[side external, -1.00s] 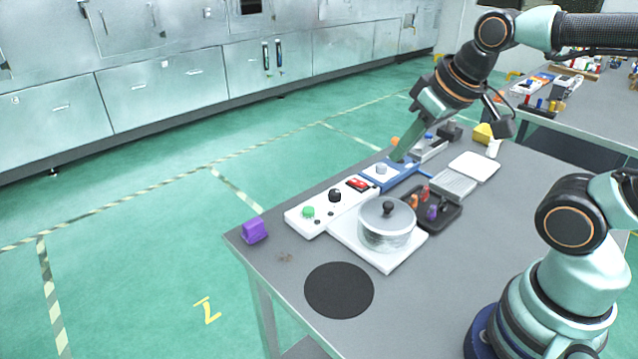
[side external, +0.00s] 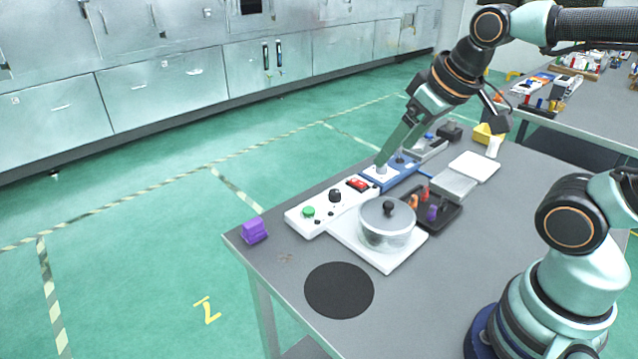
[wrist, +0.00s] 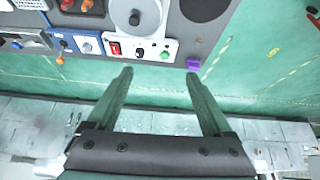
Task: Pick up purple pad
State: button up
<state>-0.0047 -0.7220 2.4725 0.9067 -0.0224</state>
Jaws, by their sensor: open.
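The purple pad (side external: 254,230) is a small purple block at the table's left corner in the side view. It also shows in the wrist view (wrist: 193,64), at the table edge, near the tip of the right finger in the picture. My gripper (side external: 381,165) is above the blue and white panel in the side view, to the right of and farther back than the purple pad. In the wrist view my gripper (wrist: 158,73) has its two green fingers wide apart with nothing between them. The pad is apart from the fingers.
A white control panel (side external: 318,218) with a green button and black knob lies between the pad and my gripper. A lidded pot (side external: 386,226) stands on a white plate beside it. A black tray (side external: 442,218) holds small coloured pieces. A round black mat (side external: 339,290) lies in front.

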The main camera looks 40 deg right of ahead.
jog(key=w+a+r+n+g, duration=0.1)
jog(key=w+a+r+n, duration=0.25)
jog(key=w, duration=0.35)
jog(key=n+g, duration=0.5)
jog(key=n, duration=0.9)
send_over(252, 222)
notch_tip(252, 222, down, 16)
jog(key=f, duration=0.6)
jog(key=shift+s+a+f, duration=0.15)
jog(key=shift+a+f, duration=0.2)
jog(key=shift+a, duration=0.05)
jog(key=shift+d+f, duration=0.25)
jog(key=shift+f, duration=1.1)
jog(key=shift+d+f, duration=0.2)
jog(key=shift+f, duration=1.15)
grip_shut()
